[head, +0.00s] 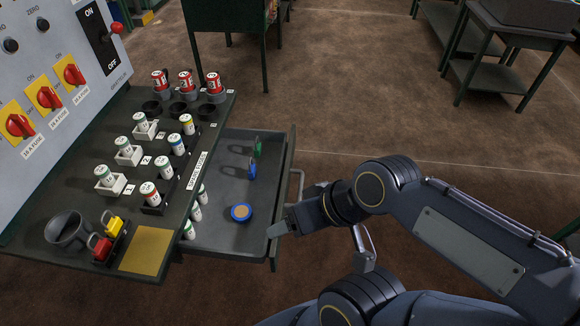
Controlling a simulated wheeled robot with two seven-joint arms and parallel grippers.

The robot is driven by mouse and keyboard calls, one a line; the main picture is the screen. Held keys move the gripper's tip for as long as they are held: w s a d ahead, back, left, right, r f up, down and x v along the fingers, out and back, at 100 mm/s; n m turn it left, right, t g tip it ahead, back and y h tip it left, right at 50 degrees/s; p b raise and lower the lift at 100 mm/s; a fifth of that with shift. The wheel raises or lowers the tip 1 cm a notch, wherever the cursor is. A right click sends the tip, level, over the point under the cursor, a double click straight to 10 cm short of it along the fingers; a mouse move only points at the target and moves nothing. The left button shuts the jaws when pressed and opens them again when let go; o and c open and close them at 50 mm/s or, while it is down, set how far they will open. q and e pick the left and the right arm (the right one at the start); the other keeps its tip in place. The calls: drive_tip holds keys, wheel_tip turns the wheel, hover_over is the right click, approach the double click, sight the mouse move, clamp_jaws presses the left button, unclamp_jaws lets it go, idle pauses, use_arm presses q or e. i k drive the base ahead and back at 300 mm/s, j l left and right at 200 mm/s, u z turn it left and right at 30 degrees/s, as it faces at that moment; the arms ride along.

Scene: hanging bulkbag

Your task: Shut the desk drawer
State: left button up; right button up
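The dark grey desk drawer (225,222) is pulled out to the right from under the desk top (80,205). Its silver handle (299,188) shows on the outer face of its front panel. My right gripper (277,229) is at the near part of the front panel, overlapping its top edge in the picture. I cannot tell whether it touches the panel or whether its fingers are apart. My forearm hides the near end of the handle. My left gripper is not in view.
Fuses, red cans (186,82) and a mug (68,230) stand on the desk.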

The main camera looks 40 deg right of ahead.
sight(226, 182)
drive_tip(key=l+z, duration=0.2)
drive_tip(key=z, duration=0.25)
drive_tip(key=l+z, duration=0.2)
drive_tip(key=z, duration=0.25)
drive_tip(key=k+j, duration=0.15)
drive_tip(key=j, duration=0.15)
drive_tip(key=k+j, duration=0.1)
drive_tip(key=j, duration=0.2)
